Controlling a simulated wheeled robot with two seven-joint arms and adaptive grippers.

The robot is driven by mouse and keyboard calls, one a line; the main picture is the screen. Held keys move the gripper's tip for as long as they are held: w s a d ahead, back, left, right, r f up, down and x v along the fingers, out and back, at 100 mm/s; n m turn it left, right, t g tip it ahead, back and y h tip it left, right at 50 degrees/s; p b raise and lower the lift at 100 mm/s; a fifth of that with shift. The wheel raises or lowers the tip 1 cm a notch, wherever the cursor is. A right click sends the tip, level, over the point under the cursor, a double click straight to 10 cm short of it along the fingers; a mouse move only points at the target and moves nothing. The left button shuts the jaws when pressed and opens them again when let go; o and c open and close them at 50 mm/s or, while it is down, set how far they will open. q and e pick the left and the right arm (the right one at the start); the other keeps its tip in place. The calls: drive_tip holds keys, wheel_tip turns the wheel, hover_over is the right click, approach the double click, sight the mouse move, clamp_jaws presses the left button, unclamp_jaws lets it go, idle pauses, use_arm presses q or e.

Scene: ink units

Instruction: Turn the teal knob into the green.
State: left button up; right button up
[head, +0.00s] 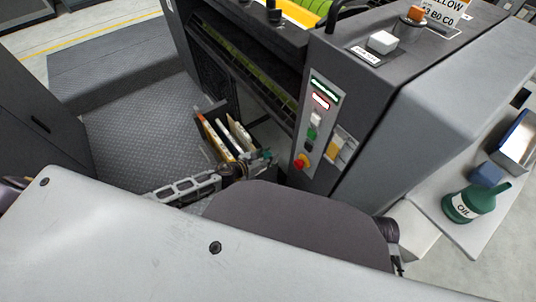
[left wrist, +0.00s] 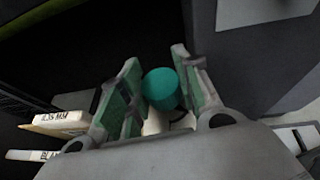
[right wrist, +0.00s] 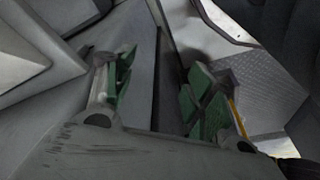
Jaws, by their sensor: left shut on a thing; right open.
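The teal knob (left wrist: 162,88) is a short round cylinder in the left wrist view. My left gripper (left wrist: 156,72) has its green-padded fingers on either side of it and is shut on it. In the head view my left gripper (head: 262,162) is low beside the control panel, and the knob is mostly hidden there. I cannot see a green zone or a pointer for the knob, so its setting does not show. My right gripper (right wrist: 155,85) is open with nothing between its fingers, above dark grey surfaces.
A control panel (head: 318,120) with lit displays, buttons and a red knob (head: 301,161) stands right of my left gripper. A bin with several upright boards (head: 222,135) is close on the left. A green oil can (head: 470,204) stands on the right-hand shelf. The treaded floor plate (head: 140,125) is clear.

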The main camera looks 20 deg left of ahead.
sight(268, 155)
use_arm(q)
drive_tip(key=n+t+y+p, duration=0.1)
drive_tip(key=n+y, duration=0.1)
drive_tip(key=shift+d+n+y, duration=0.1)
drive_tip(key=shift+n+y, duration=0.3)
drive_tip(key=n+t+y+p, duration=0.1)
drive_tip(key=n+y, duration=0.2)
drive_tip(key=shift+y, duration=0.4)
drive_tip(key=shift+n+y+p, duration=0.3)
drive_tip(key=shift+n+y, duration=0.6)
drive_tip(key=shift+y, duration=0.1)
use_arm(e)
drive_tip(key=shift+g, duration=0.4)
drive_tip(key=shift+s+d+f, duration=0.15)
drive_tip(key=shift+s+f, duration=0.05)
drive_tip(key=shift+f, duration=0.5)
drive_tip(key=shift+s+d+f, duration=0.15)
drive_tip(key=shift+s+f, duration=0.1)
drive_tip(key=shift+f, duration=0.4)
drive_tip(key=shift+s+d+f, duration=0.15)
drive_tip(key=shift+s+f, duration=0.05)
drive_tip(key=shift+f, duration=0.5)
use_arm(q)
drive_tip(key=o, duration=1)
drive_tip(key=shift+o, duration=0.2)
drive_tip(key=shift+r, duration=0.15)
drive_tip(key=shift+r, duration=4.85)
